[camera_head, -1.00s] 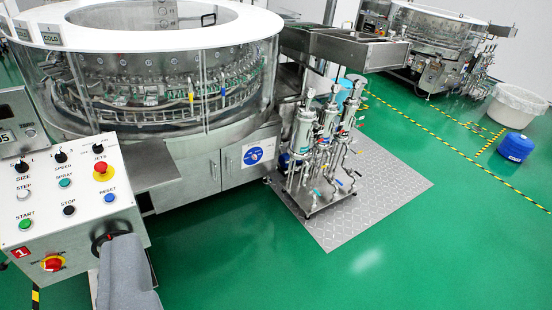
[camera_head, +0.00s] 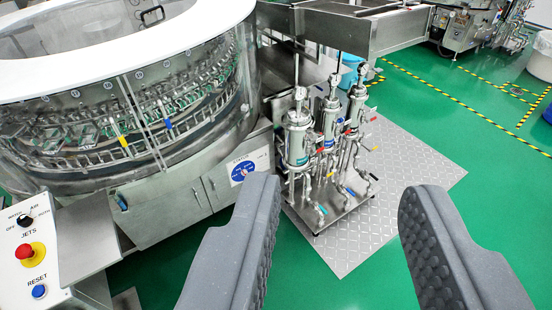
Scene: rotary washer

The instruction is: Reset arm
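My gripper (camera_head: 335,200) is open and empty, with its two grey padded fingers spread wide at the bottom of the view. It hangs in front of the scene, apart from anything. The rotary washer (camera_head: 128,33) stands at the left with a white ring top and a clear guard. The control panel (camera_head: 22,262) shows only in part at the lower left, with a red emergency button (camera_head: 30,252) and a blue reset button (camera_head: 39,291). The rest of the panel is outside the view.
Filter housings (camera_head: 298,140) with gauges and valves stand on a trolley over a metal tread plate (camera_head: 408,170). A steel trough (camera_head: 345,25) runs from the washer. A white bin (camera_head: 541,62) is at the right edge. Green floor (camera_head: 490,200) is free at the right.

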